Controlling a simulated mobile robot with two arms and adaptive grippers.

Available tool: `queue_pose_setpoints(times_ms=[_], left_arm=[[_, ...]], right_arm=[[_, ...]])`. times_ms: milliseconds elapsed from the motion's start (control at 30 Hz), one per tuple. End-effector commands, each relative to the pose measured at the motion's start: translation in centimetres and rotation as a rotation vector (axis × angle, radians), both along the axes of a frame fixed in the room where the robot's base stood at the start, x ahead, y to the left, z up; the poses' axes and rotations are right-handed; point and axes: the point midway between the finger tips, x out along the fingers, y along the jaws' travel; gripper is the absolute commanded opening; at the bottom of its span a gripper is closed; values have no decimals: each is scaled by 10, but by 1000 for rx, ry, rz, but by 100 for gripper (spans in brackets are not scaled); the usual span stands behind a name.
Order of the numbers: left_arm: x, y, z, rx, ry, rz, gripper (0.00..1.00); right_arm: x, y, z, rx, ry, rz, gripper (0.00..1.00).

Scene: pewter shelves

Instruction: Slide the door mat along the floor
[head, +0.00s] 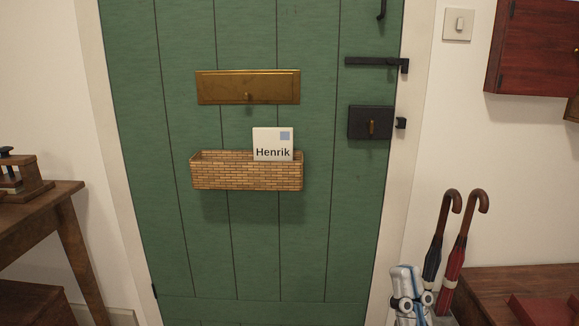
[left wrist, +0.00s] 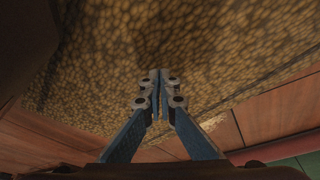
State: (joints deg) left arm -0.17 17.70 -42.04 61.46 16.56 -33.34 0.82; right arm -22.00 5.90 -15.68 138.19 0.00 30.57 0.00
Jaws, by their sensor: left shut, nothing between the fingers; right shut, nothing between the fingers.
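The door mat (left wrist: 225,55), a coarse brown and tan speckled surface, fills most of the upper left wrist view. Its edge runs slantwise above the reddish floor tiles. My left gripper (left wrist: 158,78) is shut and empty, its fingertips over the mat. I cannot tell whether they touch it. The mat and my left gripper do not show in the head view. My right gripper (head: 407,271) is shut and empty at the bottom right of the head view, in front of the door frame and clear of the mat.
Reddish floor tiles (left wrist: 280,108) border the mat. A green door (head: 270,245) carries a wicker basket (head: 240,176) with a "Henrik" card (head: 272,143). Two umbrellas (head: 433,258) (head: 459,258) and a wooden bench (head: 500,283) stand at right. A wooden table (head: 50,198) stands at left.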

Motion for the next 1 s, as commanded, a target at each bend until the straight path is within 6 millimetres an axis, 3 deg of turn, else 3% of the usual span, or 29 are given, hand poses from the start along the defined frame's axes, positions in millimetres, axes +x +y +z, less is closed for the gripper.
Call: queue_pose_setpoints(times_ms=[1000], left_arm=[[3,0,17,0,0,0,0]], right_arm=[[60,9,-54,-108,361,-19,0]])
